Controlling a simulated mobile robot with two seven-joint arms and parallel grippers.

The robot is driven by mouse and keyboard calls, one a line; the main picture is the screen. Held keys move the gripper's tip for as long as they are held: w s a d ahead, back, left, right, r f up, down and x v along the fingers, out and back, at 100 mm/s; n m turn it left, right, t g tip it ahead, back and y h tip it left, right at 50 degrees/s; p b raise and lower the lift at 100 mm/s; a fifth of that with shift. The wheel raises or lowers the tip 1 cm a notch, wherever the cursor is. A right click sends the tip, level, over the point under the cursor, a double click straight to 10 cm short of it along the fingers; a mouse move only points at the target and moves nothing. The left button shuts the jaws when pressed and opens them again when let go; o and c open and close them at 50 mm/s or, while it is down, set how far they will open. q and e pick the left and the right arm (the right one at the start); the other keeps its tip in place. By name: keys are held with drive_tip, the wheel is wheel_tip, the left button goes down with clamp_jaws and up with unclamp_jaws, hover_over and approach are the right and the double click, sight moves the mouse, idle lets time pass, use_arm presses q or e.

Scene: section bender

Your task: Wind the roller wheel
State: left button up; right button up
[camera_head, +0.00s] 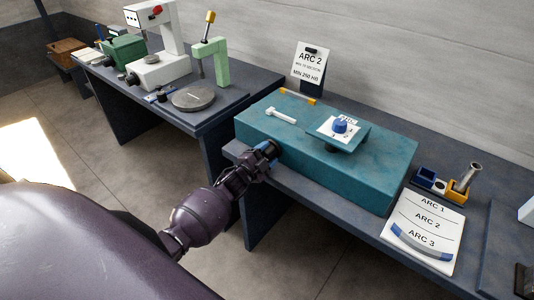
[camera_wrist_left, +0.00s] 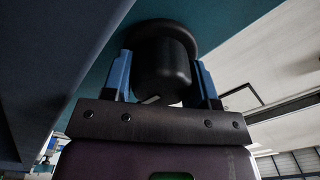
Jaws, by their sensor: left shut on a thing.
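The teal bender body (camera_head: 350,178) sits on the dark bench. A black round wheel (camera_wrist_left: 163,30) with a thick cylindrical knob (camera_wrist_left: 160,72) stands out from its teal face in the left wrist view. My left gripper (camera_head: 268,150) is at the front left face of the body. In the wrist view its two blue fingers (camera_wrist_left: 162,68) are on either side of the knob, shut on it. The head view hides most of the wheel behind the gripper. On top of the body are a blue dial knob (camera_head: 340,125) on a white marked plate and a pale T-shaped handle (camera_head: 283,117). My right gripper is not in view.
An "ARC 2" card (camera_head: 309,62) stands behind the body. A sheet with ARC 1, ARC 2 and ARC 3 (camera_head: 424,226) lies at the right, near a small holder (camera_head: 459,192). A second bench (camera_head: 235,98) with several machines is at the left. Floor in front is clear.

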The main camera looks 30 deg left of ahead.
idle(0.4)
use_arm(q)
drive_tip(key=o, duration=0.9)
drive_tip(key=shift+s, duration=0.1)
drive_tip(key=s, duration=1)
drive_tip(key=shift+s+a+f, duration=0.15)
drive_tip(key=shift+s+a, duration=0.15)
drive_tip(key=shift+a, duration=0.1)
